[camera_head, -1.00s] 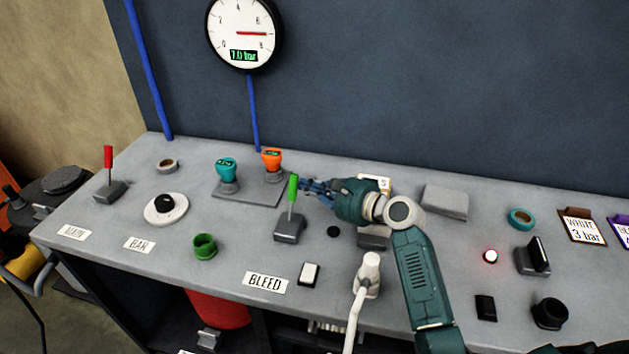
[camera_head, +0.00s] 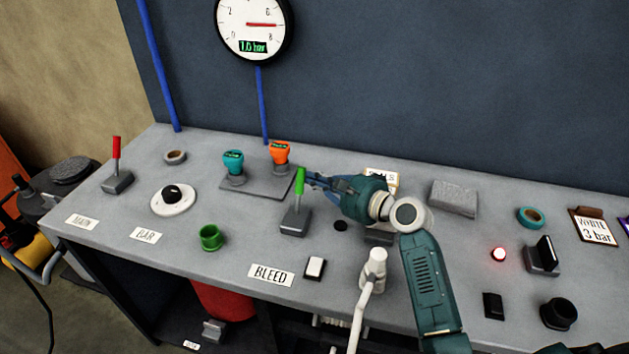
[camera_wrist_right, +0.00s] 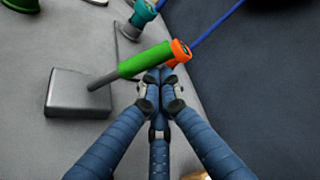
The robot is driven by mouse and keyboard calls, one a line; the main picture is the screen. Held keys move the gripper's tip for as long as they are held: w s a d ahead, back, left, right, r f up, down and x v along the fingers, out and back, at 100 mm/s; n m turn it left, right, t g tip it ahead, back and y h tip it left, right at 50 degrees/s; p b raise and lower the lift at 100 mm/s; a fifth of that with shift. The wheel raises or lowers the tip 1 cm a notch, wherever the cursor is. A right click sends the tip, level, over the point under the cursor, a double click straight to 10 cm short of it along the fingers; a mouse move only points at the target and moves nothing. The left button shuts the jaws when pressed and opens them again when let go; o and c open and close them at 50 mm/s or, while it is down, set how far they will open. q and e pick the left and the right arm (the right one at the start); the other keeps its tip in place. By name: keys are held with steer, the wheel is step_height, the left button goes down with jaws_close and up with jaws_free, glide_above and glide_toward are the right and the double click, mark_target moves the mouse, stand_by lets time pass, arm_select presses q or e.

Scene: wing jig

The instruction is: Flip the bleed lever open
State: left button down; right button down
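The bleed lever (camera_head: 300,182) has a green handle on a grey block and stands nearly upright behind the BLEED label (camera_head: 271,275). My right gripper (camera_head: 310,180) is just right of the green handle, near its upper part. In the right wrist view the green handle (camera_wrist_right: 144,60) crosses just beyond my right gripper's fingertips (camera_wrist_right: 160,80). The blue fingers are drawn together with no visible gap at the tips, and the handle is not between them. I cannot tell whether they touch it. My left gripper is not in view.
Teal (camera_head: 233,163) and orange (camera_head: 280,154) fittings stand on a grey plate behind the lever. A red lever (camera_head: 116,150) is at the far left. A white rocker switch (camera_head: 315,268) and a white handle (camera_head: 374,263) are in front. A gauge (camera_head: 253,25) hangs above.

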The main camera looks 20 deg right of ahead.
mark_target(304, 178)
steer(key=shift+s+a, duration=0.1)
steer(key=shift+a, duration=0.05)
steer(key=shift+s+a+r+n+t, duration=0.65)
steer(key=shift+s+r+n, duration=0.15)
steer(key=shift+s, duration=0.15)
steer(key=shift+s+a+r+p, duration=0.1)
steer(key=shift+s+a+p, duration=0.5)
steer(key=shift+s+p, duration=0.3)
steer(key=shift+s+a+r+p, duration=0.1)
steer(key=shift+s+a+p, duration=0.55)
steer(key=shift+s, duration=0.4)
